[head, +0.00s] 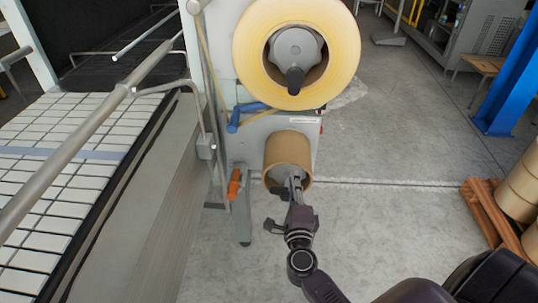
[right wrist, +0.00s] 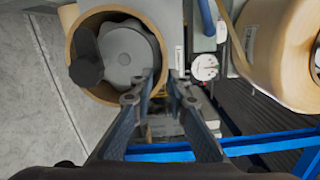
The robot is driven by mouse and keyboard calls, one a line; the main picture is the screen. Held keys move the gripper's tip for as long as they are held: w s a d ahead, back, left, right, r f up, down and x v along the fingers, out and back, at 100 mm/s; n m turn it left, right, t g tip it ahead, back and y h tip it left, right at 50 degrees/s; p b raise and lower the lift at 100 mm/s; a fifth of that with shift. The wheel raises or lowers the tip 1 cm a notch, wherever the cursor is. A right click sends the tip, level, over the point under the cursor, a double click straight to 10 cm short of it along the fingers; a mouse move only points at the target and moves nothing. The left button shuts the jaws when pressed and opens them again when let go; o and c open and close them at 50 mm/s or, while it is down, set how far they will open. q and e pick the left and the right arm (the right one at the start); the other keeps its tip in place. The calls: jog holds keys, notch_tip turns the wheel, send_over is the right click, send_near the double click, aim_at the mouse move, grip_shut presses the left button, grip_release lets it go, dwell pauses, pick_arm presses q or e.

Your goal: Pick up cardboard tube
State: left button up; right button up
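The cardboard tube (head: 288,148) is a short brown cylinder on the lower holder of the grey machine, below a large tape roll. In the right wrist view its open end (right wrist: 72,50) faces the camera, with a grey knob (right wrist: 125,52) and dark handle inside. My right gripper (head: 293,183) is at the tube's near end. In the right wrist view its fingertips (right wrist: 164,76) are apart, one on each side of the tube's right rim. Whether they touch the rim cannot be told. My left gripper is not in view.
The large yellowish tape roll (head: 340,45) sits directly above on its own hub. A conveyor (head: 50,170) with a metal rail runs along the left. A wooden pallet (head: 490,215) with brown rolls stands at right. Grey floor (head: 400,150) between is clear.

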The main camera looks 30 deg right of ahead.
aim_at(293, 159)
jog(key=shift+m, duration=0.4)
jog(key=x, duration=0.5)
jog(key=r+p+x, duration=0.1)
jog(key=x, duration=0.1)
jog(key=shift+w+d, duration=0.1)
jog(key=shift+w, duration=0.1)
jog(key=shift+w+d, duration=0.2)
jog(key=shift+w, duration=0.1)
jog(key=shift+c, duration=0.2)
grip_shut()
